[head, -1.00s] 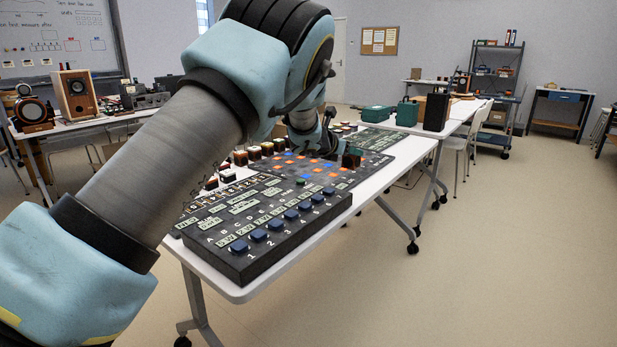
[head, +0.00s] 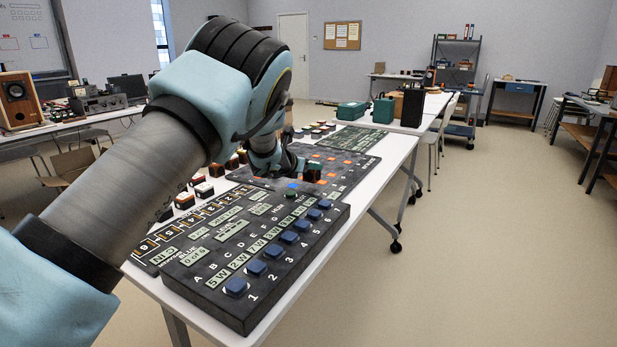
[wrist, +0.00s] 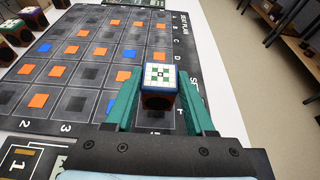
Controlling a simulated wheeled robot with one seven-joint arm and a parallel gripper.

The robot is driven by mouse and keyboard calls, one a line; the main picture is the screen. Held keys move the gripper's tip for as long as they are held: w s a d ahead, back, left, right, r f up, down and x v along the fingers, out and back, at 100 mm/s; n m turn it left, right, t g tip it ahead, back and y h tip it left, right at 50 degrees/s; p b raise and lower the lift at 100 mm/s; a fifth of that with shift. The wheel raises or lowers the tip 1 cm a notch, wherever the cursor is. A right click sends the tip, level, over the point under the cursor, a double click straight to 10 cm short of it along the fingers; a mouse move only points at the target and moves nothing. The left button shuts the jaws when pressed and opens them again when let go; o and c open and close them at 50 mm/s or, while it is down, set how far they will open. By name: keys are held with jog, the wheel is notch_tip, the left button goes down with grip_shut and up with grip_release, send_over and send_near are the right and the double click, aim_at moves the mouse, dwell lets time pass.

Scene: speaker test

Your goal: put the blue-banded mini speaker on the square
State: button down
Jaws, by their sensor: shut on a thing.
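A small cube-shaped mini speaker (wrist: 160,76) shows in the wrist view, with a blue band around its pale, green-patterned top and a dark round front. My gripper (wrist: 161,92) has its two teal fingers shut on its sides. In the head view my gripper (head: 298,170) is mostly hidden by my arm, and a small dark block (head: 312,173) shows at its tip. The speaker is over the dark grid board (wrist: 90,73), near its lettered edge. The board has orange, blue and dark squares; I cannot tell which one the task means, or whether the speaker touches the board.
A dark console (head: 255,250) with blue buttons stands at the near end of the white table (head: 385,165). Several small speakers (head: 195,190) line the board's left side. Green cases (head: 384,110) and a black box (head: 412,107) stand farther back. The floor to the right is clear.

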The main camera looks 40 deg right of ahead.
aim_at(309, 176)
notch_tip(309, 176, down, 4)
jog(key=shift+r, duration=0.2)
jog(key=shift+c, duration=1.2)
grip_release()
jog(key=b+v, duration=0.1)
jog(key=v, duration=1.1)
jog(key=shift+b, duration=0.3)
